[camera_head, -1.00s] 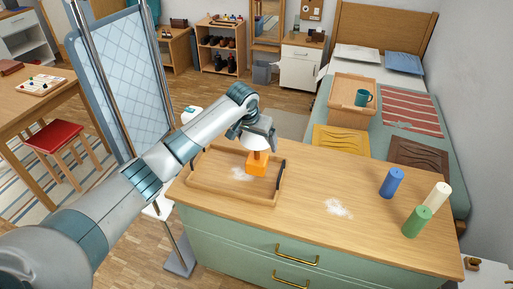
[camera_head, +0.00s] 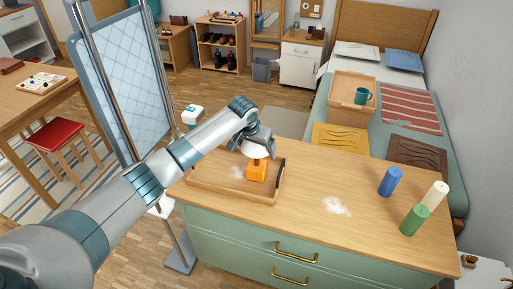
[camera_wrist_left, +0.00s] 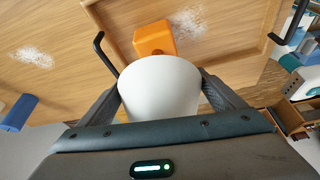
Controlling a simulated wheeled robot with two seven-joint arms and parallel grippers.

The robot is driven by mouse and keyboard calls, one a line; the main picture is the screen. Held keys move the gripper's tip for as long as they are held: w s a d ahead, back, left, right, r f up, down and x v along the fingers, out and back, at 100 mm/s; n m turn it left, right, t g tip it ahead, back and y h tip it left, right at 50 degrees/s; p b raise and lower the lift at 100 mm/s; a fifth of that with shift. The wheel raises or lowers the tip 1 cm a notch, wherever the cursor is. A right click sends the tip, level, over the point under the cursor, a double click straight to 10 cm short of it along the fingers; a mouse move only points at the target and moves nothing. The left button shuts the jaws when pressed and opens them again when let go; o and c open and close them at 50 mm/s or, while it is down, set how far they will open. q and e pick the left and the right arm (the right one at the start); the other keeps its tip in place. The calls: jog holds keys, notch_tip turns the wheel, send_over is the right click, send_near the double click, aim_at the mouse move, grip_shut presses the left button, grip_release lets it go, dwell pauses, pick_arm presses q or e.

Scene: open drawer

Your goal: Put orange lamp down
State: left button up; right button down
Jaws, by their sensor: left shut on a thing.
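The orange lamp (camera_head: 257,170) has an orange block base and a white shade. My left gripper (camera_head: 258,148) is shut on its white shade from above. The lamp is upright over the wooden tray (camera_head: 225,192) on the dresser top; I cannot tell whether its base touches the tray. In the left wrist view the white shade (camera_wrist_left: 160,88) sits between the two fingers (camera_wrist_left: 160,95), with the orange base (camera_wrist_left: 154,38) beyond it over the tray floor. My right gripper is not in view.
White powder patches lie in the tray and on the dresser top (camera_head: 300,180). Blue (camera_head: 390,181), green (camera_head: 414,219) and cream (camera_head: 435,195) cylinders stand at the right. The tray has dark handles (camera_head: 281,176). The dresser's middle is mostly free.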

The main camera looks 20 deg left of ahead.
pick_arm(q)
jog(key=o, duration=1.7)
jog(key=shift+f, duration=0.1)
jog(key=shift+v, duration=0.9)
jog(key=b+v, duration=0.2)
jog(key=v, duration=0.8)
jog(key=shift+s+r, duration=0.1)
jog(key=shift+r, duration=0.15)
